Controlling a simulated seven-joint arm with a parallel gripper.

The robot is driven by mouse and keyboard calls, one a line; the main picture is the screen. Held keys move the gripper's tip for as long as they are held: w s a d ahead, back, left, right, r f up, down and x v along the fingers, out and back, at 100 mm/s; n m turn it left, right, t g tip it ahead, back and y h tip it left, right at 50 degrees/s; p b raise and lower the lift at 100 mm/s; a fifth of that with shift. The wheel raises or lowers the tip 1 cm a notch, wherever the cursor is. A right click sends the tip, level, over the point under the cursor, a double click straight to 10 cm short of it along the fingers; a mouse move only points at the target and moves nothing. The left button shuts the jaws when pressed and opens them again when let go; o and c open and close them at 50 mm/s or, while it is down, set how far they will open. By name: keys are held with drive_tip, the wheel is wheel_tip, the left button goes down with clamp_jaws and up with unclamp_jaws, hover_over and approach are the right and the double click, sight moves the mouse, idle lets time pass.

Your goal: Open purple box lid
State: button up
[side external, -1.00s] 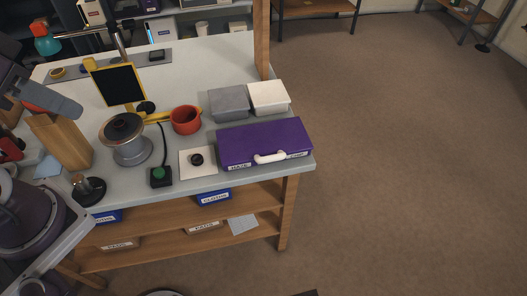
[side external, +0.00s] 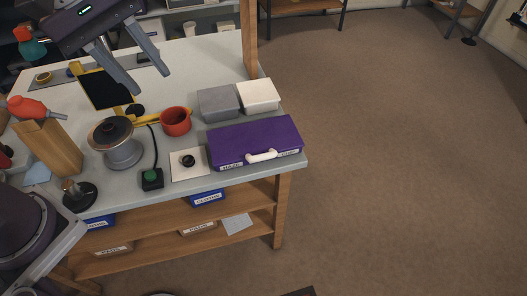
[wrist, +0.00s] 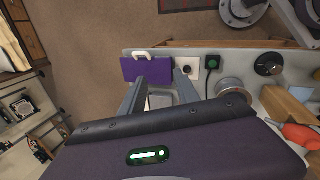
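The purple box (side external: 255,140) lies at the front right corner of the workbench. Its lid is closed, and a white handle (side external: 262,156) is on its front edge. The box also shows in the wrist view (wrist: 146,70), with its handle (wrist: 142,55) at the top. My gripper (side external: 150,82) is open and empty. It is high above the back left part of the bench, apart from the box.
A grey box (side external: 218,104) and a white box (side external: 258,96) stand just behind the purple box. A red pot (side external: 176,121), a black knob on a white plate (side external: 188,161), a green button (side external: 151,176) and a lidded metal pot (side external: 117,148) are to its left. A wooden post (side external: 249,40) rises behind.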

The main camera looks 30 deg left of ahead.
drive_tip(key=w+d+f+n+g, duration=0.1)
drive_tip(key=w+d+f+n, duration=0.2)
drive_tip(key=w+f+n, duration=0.15)
drive_tip(key=n+y, duration=0.4)
drive_tip(key=n, duration=0.8)
approach(263, 155)
drive_tip(key=f, duration=0.5)
drive_tip(key=w+a+f, duration=0.1)
drive_tip(key=f, duration=0.1)
drive_tip(key=shift+f, duration=0.3)
drive_tip(key=shift+w+f, duration=0.1)
drive_tip(key=shift+f, duration=0.25)
drive_tip(key=shift+c, duration=0.5)
clamp_jaws()
